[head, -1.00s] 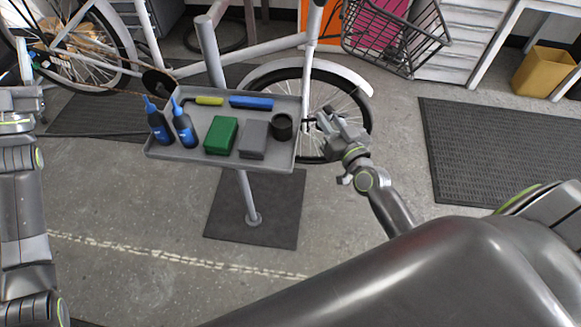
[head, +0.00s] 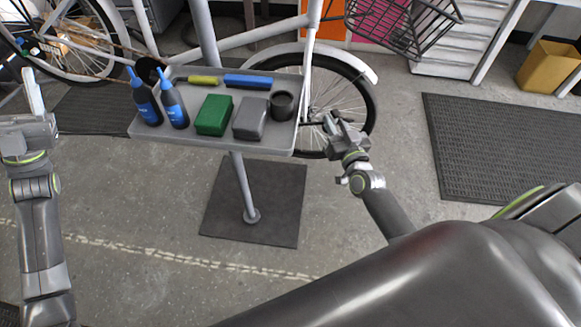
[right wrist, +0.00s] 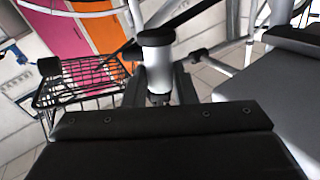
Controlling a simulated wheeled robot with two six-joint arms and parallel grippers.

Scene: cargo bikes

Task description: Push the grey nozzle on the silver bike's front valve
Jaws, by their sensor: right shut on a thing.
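The silver bike's front wheel (head: 372,100) stands behind the tray's right end. My right gripper (head: 331,119) is at the wheel's lower middle, beside the spokes. It is shut on a small light-grey cylinder with a dark band, seemingly the grey nozzle (right wrist: 157,55), which shows between the fingers in the right wrist view. The front valve is too small to make out, and I cannot tell whether the nozzle touches it. My left gripper (head: 32,95) is at the left edge, pointing away and far from the wheel; its opening is unclear.
A grey tray (head: 215,145) on a stand holds two blue-labelled bottles (head: 160,103), a green block (head: 214,115), a grey block (head: 250,118) and a dark cup (head: 282,104). A wire basket (head: 405,30) hangs above the wheel.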

